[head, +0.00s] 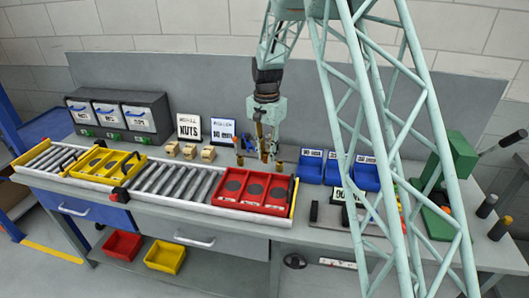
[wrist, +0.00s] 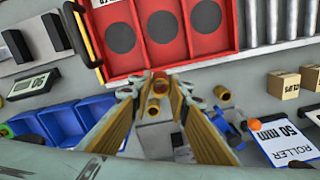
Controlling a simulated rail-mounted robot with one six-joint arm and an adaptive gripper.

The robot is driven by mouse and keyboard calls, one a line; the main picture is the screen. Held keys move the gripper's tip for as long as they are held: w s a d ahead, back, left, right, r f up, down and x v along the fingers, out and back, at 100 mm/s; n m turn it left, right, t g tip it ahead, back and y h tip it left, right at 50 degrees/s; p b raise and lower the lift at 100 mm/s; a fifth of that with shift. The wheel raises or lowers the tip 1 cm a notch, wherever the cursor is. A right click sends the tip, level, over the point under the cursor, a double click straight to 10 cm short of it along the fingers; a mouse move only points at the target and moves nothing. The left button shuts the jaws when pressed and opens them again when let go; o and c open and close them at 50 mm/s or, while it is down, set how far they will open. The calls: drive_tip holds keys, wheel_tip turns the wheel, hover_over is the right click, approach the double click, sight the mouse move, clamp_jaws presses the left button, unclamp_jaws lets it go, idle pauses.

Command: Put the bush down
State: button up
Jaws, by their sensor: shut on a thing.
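My gripper (head: 265,152) hangs over the bench behind the red carrier, pointing down. In the wrist view my gripper (wrist: 158,92) is shut on a small brass bush (wrist: 160,86) between its fingertips. The red carrier (head: 290,203) has three compartments with dark round spots and lies in front of my gripper. In the wrist view the red carrier (wrist: 107,72) is above the fingertips.
A roller track (head: 170,182) runs left to a yellow carrier (head: 78,173). Small cardboard boxes (head: 189,151) and label signs (head: 188,126) stand left of my gripper. Blue bins (head: 311,168) stand to its right. A green press (head: 447,160) is at the far right.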

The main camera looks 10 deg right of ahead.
drive_tip(key=s+n+b, duration=0.1)
drive_tip(key=s+n, duration=0.8)
drive_tip(key=s, duration=0.1)
drive_tip(key=shift+s+r, duration=0.15)
drive_tip(key=shift+r, duration=0.2)
drive_tip(key=shift+a, duration=0.15)
